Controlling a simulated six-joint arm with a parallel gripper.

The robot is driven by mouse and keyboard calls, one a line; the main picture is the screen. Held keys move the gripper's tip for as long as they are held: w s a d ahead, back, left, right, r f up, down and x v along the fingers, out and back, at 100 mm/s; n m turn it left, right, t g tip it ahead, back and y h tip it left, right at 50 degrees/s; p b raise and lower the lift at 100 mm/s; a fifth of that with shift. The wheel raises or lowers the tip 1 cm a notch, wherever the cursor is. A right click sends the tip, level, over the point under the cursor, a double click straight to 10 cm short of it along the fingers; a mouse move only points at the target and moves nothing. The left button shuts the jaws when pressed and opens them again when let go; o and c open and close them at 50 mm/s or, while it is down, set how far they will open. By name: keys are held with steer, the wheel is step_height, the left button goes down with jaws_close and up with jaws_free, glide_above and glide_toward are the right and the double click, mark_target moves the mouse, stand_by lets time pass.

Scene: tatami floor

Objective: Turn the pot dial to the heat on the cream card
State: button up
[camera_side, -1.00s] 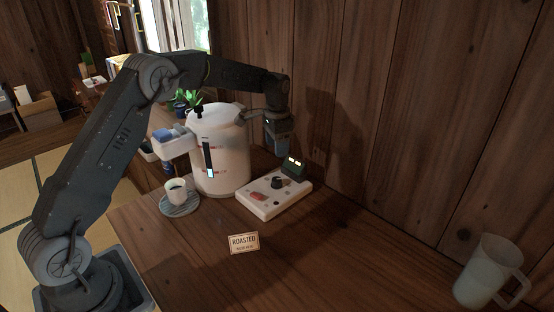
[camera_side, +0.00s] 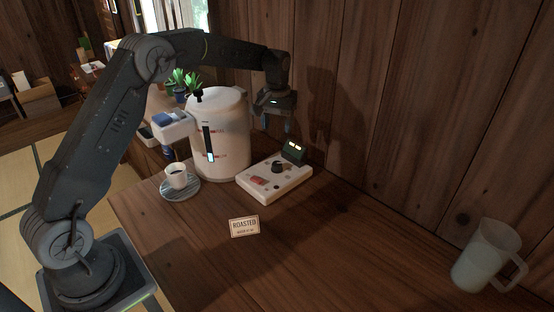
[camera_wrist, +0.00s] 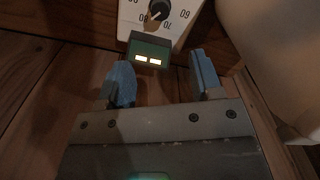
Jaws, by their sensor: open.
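The pot dial (camera_side: 278,167) is a dark round knob on a white control panel (camera_side: 262,189) in front of the white pot (camera_side: 221,140). In the wrist view the dial (camera_wrist: 159,9) is at the top edge, partly cut off, with a tan pointer toward lower left and numbers around it, one reading 70. My gripper (camera_side: 279,122) is open and empty, above and behind the panel, apart from the dial. Its two blue fingers show in the wrist view (camera_wrist: 163,82).
A small dark green display (camera_side: 293,150) with two lit marks stands at the panel's back edge. A clear jug (camera_side: 484,259) stands far right. A wooden wall rises behind.

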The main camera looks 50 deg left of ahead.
mark_target(277, 163)
step_height(277, 163, down, 14)
steer(key=n, duration=0.8)
steer(key=shift+c, duration=0.3)
steer(key=c, duration=0.9)
steer(key=shift+o, duration=0.2)
